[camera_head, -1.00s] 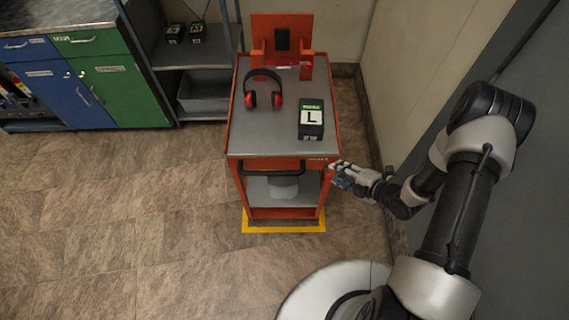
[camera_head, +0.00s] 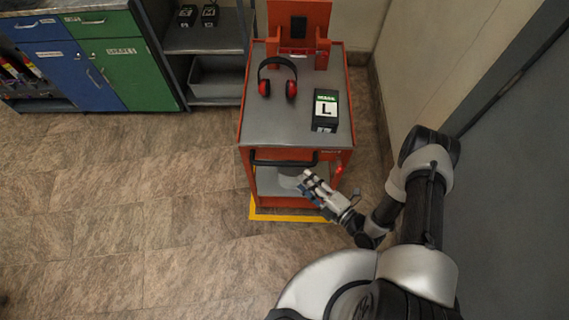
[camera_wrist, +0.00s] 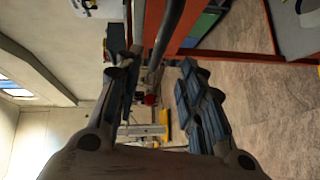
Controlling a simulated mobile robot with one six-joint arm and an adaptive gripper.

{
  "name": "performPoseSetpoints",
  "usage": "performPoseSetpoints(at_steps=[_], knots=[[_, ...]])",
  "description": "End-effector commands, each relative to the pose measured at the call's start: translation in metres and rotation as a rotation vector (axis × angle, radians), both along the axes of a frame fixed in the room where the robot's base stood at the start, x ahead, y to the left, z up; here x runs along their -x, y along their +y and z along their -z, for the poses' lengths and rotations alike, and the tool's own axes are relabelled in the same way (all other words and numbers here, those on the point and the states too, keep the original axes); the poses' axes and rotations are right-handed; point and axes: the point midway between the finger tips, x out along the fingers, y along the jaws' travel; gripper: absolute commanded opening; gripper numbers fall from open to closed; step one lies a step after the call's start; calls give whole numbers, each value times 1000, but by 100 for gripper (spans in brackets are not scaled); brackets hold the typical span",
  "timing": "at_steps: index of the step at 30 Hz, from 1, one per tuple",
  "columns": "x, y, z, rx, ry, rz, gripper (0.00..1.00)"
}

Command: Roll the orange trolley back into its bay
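The orange trolley (camera_head: 246,130) stands against the back wall with its black handle (camera_head: 283,163) across the front. My gripper (camera_head: 311,184) is just in front of the trolley, close to the right end of the handle. In the wrist view my gripper (camera_wrist: 158,95) is open, its fingers apart. The dark handle bar (camera_wrist: 173,25) runs into the gap between them; I cannot tell whether they touch it. The trolley's orange frame (camera_wrist: 235,55) shows beyond.
Red-and-black ear defenders (camera_head: 264,88) and a black box marked L (camera_head: 325,110) rest on the trolley top. A grey shelf (camera_head: 205,40) and blue-green cabinets (camera_head: 120,75) stand to the left. A wall is close on the right. The floor at front left is clear.

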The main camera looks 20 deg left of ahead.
Motion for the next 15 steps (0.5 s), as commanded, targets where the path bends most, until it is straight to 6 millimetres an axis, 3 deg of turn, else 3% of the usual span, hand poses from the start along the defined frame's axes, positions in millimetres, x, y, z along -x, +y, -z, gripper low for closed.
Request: performPoseSetpoints(at_steps=[9, 15], knots=[[-34, 58, 11, 1, -4, -6, 36], [-50, 84, 15, 1, -2, -2, 36]])
